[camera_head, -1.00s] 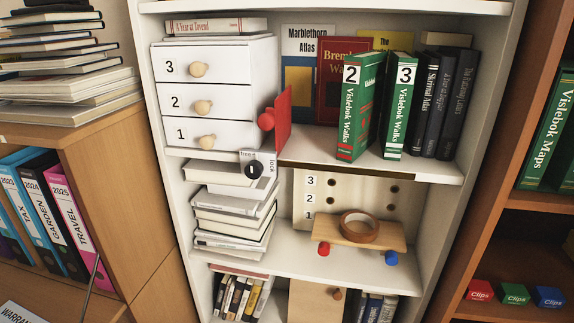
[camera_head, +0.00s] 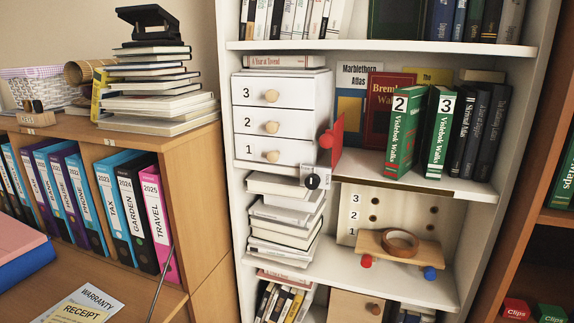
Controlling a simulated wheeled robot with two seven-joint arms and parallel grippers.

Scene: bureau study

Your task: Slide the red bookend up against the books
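The red bookend (camera_head: 337,140) stands upright on the middle shelf, just right of the white three-drawer unit (camera_head: 281,120). A round red knob (camera_head: 326,140) sticks out from its left side. To its right stand green Visebok Walks volumes, number 2 (camera_head: 404,135) and number 3 (camera_head: 438,132), then several dark books (camera_head: 480,132). Volume 2 leans a little. Bare shelf (camera_head: 365,168) lies between the bookend and volume 2. Larger books, such as the dark red one (camera_head: 385,105), stand behind that gap. Neither of my grippers shows.
A tag with a black round part (camera_head: 314,180) hangs at the shelf edge below the bookend. A low cabinet with binders (camera_head: 125,205) stands left.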

